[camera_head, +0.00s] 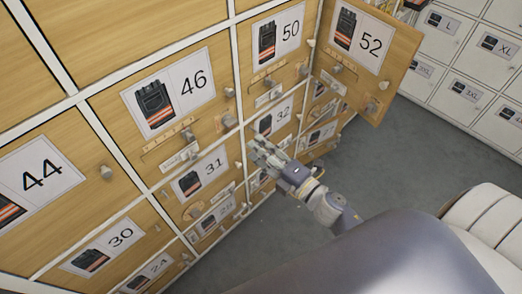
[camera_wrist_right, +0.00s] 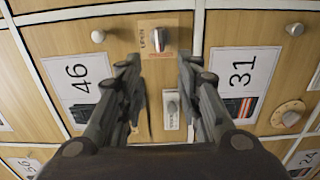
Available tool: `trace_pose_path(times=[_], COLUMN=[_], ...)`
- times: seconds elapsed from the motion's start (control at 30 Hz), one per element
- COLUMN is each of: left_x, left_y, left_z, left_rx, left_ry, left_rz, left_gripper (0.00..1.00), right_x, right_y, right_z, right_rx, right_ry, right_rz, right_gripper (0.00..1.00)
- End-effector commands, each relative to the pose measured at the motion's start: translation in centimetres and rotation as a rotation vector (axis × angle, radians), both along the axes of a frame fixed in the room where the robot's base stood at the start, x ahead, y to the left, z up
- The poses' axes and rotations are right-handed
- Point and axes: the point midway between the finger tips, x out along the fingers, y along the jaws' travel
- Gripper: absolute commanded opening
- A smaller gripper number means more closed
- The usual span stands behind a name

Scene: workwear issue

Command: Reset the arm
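My right gripper (camera_head: 260,150) is in front of the wooden locker wall, by the doors marked 31 (camera_head: 200,176) and 32 (camera_head: 272,118). In the right wrist view my right gripper (camera_wrist_right: 158,68) has its two fingers spread apart with nothing between them. Behind the gap are a small plate with a grey and red knob (camera_wrist_right: 164,40) and a narrow light plate with a grey knob (camera_wrist_right: 172,108). I cannot tell whether the fingers touch the wall. My left gripper is not in view.
The door marked 52 (camera_head: 366,43) stands swung out from the locker wall at upper right. Door 46 (camera_head: 168,92) is flush, with a round knob. White lockers (camera_head: 485,65) stand at far right. The grey floor (camera_head: 405,155) between is clear.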

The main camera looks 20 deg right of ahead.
Motion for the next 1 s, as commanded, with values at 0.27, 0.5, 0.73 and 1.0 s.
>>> trace_pose_path(times=[0.27, 0.5, 0.73, 1.0], left_x=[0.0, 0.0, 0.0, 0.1], left_y=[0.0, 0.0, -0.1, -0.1], left_z=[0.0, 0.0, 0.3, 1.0], left_rx=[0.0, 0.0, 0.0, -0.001], left_ry=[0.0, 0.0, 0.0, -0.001], left_rz=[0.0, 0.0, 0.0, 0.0], left_gripper=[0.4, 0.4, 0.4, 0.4], right_x=[-0.2, -0.1, -0.2, -5.6], right_y=[0.0, 0.0, -1.2, -4.4], right_z=[0.0, 0.0, -5.0, -23.4], right_rx=[0.0, 0.0, 0.098, 0.446], right_ry=[0.0, 0.0, 0.13, 0.603], right_rz=[0.0, 0.0, -0.061, -0.348], right_gripper=[0.33, 0.33, 0.33, 0.33])
